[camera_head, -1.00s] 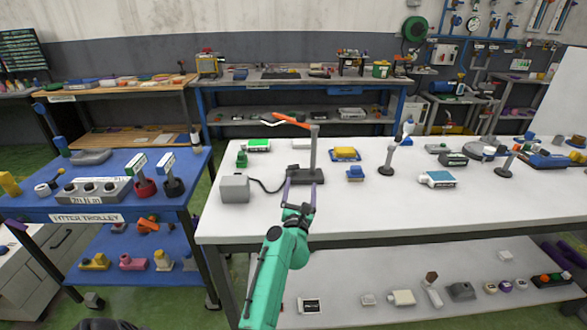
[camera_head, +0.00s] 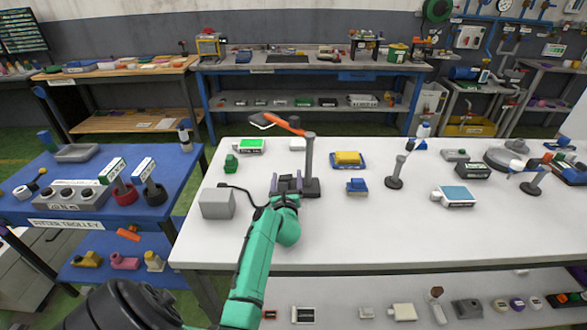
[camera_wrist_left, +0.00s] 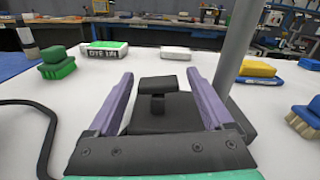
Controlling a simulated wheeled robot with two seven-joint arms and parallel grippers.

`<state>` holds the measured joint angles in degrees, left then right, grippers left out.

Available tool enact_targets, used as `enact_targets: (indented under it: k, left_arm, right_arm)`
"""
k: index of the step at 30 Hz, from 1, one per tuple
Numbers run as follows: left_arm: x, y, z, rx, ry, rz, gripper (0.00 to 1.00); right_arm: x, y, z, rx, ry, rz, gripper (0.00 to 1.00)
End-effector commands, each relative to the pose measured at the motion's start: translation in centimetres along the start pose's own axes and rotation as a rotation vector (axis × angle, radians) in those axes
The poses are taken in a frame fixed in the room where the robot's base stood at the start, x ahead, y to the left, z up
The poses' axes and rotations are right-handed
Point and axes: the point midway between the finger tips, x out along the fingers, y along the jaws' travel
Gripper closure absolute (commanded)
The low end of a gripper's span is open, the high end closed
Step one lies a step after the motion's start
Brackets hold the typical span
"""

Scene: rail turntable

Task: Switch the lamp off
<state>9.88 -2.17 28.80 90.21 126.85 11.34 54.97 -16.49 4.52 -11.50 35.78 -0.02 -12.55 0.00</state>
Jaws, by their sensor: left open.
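The lamp has a grey post (camera_head: 309,155), an orange arm (camera_head: 285,124) and a dark base (camera_head: 313,188) on the white workbench. Its head points left; I cannot tell whether it is lit. In the left wrist view a black T-shaped switch (camera_wrist_left: 158,86) stands up from the dark base, between my fingers. My left gripper (camera_head: 287,183) is open and empty. Its purple fingers straddle the switch in the left wrist view (camera_wrist_left: 159,78), with a gap on each side. The lamp post stands just right of the right finger. My right gripper is not in view.
A grey box (camera_head: 217,203) with a black cable stands left of the gripper. A green brush (camera_head: 231,164) and a green-topped box (camera_head: 250,146) lie behind it. A blue brush (camera_head: 357,186) lies to the right. The bench front is clear.

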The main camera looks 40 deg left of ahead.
Motion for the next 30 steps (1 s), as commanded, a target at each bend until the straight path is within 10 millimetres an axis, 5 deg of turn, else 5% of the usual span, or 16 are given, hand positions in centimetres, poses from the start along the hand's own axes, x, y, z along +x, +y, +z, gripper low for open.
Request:
enact_targets:
  k: [7, 12, 14, 30]
  left_arm:
    - [0.0, 0.1, 0.0, 0.001, -0.001, 0.0, 0.19]
    - [0.0, 0.1, 0.0, 0.001, 0.0, 0.0, 0.84]
    - [0.0, 0.1, 0.0, 0.001, 0.0, 0.0, 1.0]
    - [0.0, -0.2, -0.1, 0.335, 0.001, 0.0, 1.0]
  right_arm:
    - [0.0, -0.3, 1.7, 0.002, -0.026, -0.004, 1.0]
    - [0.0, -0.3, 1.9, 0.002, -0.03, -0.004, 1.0]
    - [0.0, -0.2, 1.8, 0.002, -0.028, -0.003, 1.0]
    - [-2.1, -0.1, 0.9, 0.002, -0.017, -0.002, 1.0]
